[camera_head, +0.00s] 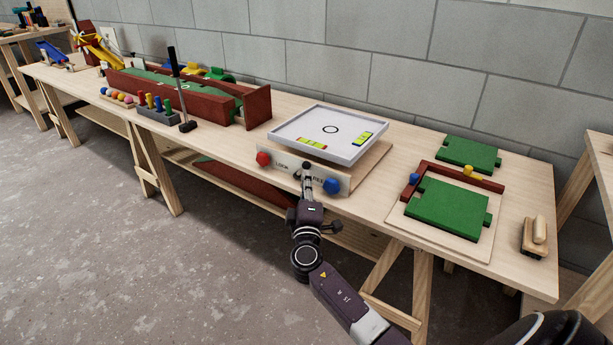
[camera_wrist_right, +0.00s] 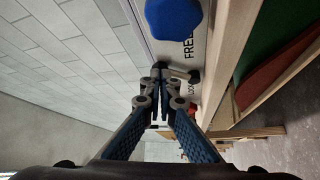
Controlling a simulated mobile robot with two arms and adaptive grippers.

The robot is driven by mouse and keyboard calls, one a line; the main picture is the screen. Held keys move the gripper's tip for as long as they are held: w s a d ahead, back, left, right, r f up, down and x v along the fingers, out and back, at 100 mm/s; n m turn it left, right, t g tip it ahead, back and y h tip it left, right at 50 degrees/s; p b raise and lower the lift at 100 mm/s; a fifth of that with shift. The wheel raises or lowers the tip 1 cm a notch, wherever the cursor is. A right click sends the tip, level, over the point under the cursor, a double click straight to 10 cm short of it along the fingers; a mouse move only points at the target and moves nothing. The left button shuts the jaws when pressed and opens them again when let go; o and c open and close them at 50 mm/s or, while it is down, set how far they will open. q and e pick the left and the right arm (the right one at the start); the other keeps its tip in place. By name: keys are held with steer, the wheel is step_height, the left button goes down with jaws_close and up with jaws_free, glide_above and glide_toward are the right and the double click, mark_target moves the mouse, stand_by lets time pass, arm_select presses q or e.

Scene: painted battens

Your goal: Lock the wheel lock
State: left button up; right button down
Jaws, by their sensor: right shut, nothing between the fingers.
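The wheel lock is on the pale front panel (camera_head: 335,183) of the tilt-tray unit, with LOCK lettered at left and FREE at right. Its small lever (camera_wrist_right: 180,72) with a dark knob sticks out between the two words in the wrist view; in the head view my gripper largely covers it, so its exact setting is unclear. A red wheel (camera_head: 263,158) is at the panel's left end and a blue wheel (camera_head: 332,185) at its right. My right gripper (camera_wrist_right: 160,78) is shut and empty, its tips right at the lever's knob; contact is unclear. My left gripper is not in view.
A white-rimmed tray (camera_head: 290,135) with yellow-green pieces sits above the panel. Green boards (camera_head: 450,205) and a wooden block (camera_head: 535,238) lie to the right on the bench. A dark red trough (camera_head: 225,108) and coloured pegs stand left. The floor in front is clear.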

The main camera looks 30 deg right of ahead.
steer(key=shift+w+d+r, duration=0.1)
steer(key=shift+w+d, duration=0.25)
steer(key=shift+w, duration=0.2)
steer(key=shift+w, duration=0.1)
